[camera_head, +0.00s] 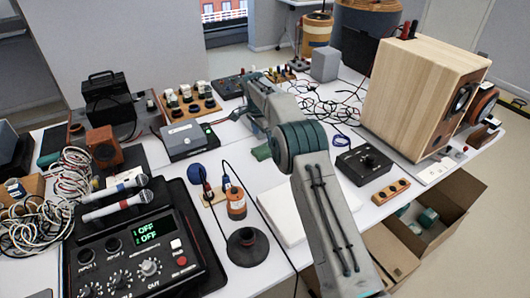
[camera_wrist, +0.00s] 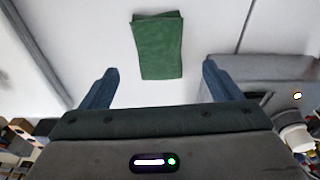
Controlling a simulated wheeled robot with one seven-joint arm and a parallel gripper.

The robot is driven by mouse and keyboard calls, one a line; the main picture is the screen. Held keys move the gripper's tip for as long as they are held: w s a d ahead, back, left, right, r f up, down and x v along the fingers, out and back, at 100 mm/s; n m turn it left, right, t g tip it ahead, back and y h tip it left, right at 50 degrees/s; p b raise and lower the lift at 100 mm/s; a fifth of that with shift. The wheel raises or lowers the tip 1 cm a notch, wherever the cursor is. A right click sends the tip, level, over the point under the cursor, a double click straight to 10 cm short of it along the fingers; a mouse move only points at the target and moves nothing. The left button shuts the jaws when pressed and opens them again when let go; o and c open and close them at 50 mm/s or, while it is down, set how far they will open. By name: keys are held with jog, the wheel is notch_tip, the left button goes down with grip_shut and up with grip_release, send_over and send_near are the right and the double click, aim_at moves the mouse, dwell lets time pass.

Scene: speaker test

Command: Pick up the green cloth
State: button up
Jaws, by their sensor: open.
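The green cloth (camera_wrist: 158,45) lies folded and flat on the white tabletop in the wrist view. A small part of the green cloth (camera_head: 262,153) shows beside my arm in the head view; the rest seems hidden behind the arm. My gripper (camera_wrist: 160,82) is open and empty, with its two blue fingers apart. In the wrist view the cloth is beyond the fingertips, roughly centred between them and apart from both. In the head view my arm covers much of the table's middle, and the fingertips cannot be made out.
A grey device (camera_wrist: 272,82) is close to the right finger; it also shows in the head view (camera_head: 188,139). A large wooden speaker (camera_head: 415,95) and a black box (camera_head: 364,164) stand to the right. A mixer (camera_head: 135,250) with microphones and tangled cables (camera_head: 50,205) fill the left.

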aim_at(265, 148)
jog(key=shift+w+d+f, duration=0.1)
jog(key=shift+d+f, duration=0.1)
jog(key=shift+f, duration=1.3)
jog(key=shift+w+d+f, duration=0.1)
jog(key=shift+d+f, duration=0.05)
jog(key=shift+f, duration=1.3)
jog(key=c, duration=1.1)
